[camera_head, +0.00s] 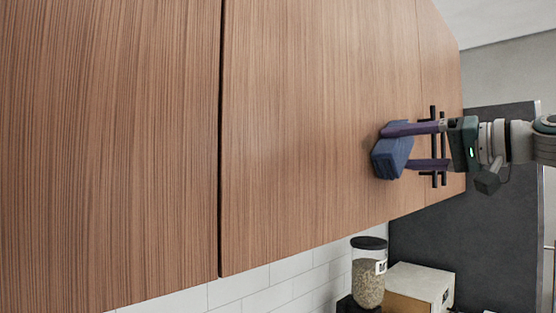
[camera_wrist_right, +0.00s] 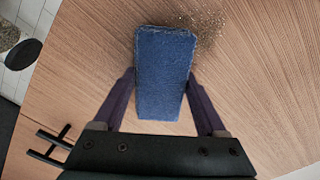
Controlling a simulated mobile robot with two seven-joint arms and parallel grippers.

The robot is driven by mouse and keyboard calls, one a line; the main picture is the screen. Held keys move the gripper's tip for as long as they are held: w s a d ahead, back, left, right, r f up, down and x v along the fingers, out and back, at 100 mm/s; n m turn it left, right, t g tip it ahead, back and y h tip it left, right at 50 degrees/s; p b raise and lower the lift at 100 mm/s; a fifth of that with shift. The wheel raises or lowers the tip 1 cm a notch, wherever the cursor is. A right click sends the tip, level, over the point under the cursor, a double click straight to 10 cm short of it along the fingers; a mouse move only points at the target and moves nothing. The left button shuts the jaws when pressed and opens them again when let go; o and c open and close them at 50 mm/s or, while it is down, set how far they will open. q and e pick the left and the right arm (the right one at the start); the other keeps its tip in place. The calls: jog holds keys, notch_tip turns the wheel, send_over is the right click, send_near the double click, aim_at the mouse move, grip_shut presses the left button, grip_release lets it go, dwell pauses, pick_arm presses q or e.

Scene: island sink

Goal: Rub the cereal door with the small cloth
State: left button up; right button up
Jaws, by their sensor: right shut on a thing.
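A wood-grain cabinet door (camera_head: 310,120), which I take to be the cereal door, fills the middle of the head view. My right gripper (camera_head: 398,149) is in front of its right part, shut on a small blue cloth (camera_head: 390,160). In the right wrist view the cloth (camera_wrist_right: 163,70) is a folded pad between the two fingers, close to the wood. I cannot tell whether it touches. A patch of brown specks (camera_wrist_right: 207,22) lies on the wood beside the cloth's far end. My left gripper is not in view.
Black bar handles (camera_head: 434,178) stick out by my right gripper, partly hidden by it. Another wooden door (camera_head: 110,140) is at left. Below stand a lidded jar of grain (camera_head: 368,285) and a box (camera_head: 420,282). The space before the left doors is clear.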

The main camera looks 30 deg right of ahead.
aim_at(399, 146)
jog(key=shift+w+d, duration=0.1)
jog(key=shift+d, duration=0.1)
jog(key=shift+b, duration=0.3)
jog(key=shift+s+a+r, duration=0.1)
jog(key=shift+s+a, duration=0.15)
jog(key=shift+a, duration=0.65)
jog(key=shift+s+a, duration=0.25)
jog(key=shift+a, duration=0.6)
jog(key=shift+s+a+p, duration=0.25)
jog(key=shift+a, duration=0.65)
jog(key=shift+s+a+p, duration=0.25)
jog(key=shift+a, duration=0.65)
jog(key=shift+s+a+p, duration=0.3)
jog(key=shift+a+p, duration=0.2)
jog(key=shift+a, duration=0.35)
jog(key=shift+s+a+p, duration=0.25)
jog(key=shift+a+p, duration=0.25)
jog(key=shift+a, duration=0.3)
jog(key=shift+s, duration=0.1)
